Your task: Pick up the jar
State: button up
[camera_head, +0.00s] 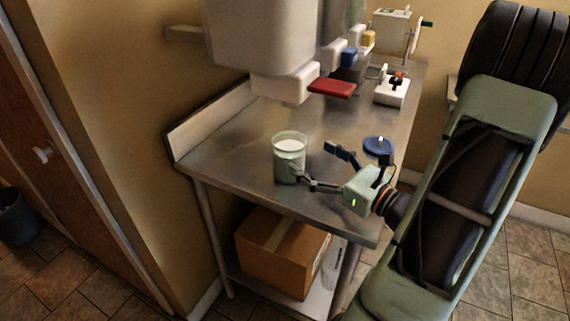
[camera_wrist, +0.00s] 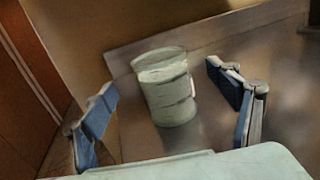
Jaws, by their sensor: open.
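The jar (camera_head: 289,160) is a pale green, translucent cylinder with whitish contents near its rim. It stands upright on the metal table (camera_head: 222,150), near the table's front edge. My gripper (camera_head: 318,165) is to the right of the jar in the head view, with its fingers spread. In the wrist view the jar (camera_wrist: 166,88) stands ahead of my gripper (camera_wrist: 170,105), between the two blue-padded fingers and apart from both. The jaws are open and hold nothing. In the head view one finger reaches close to the jar's lower right side; I cannot tell there whether they touch.
A blue round lid-like thing (camera_head: 379,146) lies right of my gripper. A white device (camera_head: 391,91) sits behind. A cardboard box (camera_head: 282,251) is on the shelf below.

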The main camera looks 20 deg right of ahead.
aim_at(278, 139)
jog(key=x, duration=0.8)
jog(key=shift+w+f, duration=0.15)
jog(key=shift+f, duration=0.1)
jog(key=c, duration=2.2)
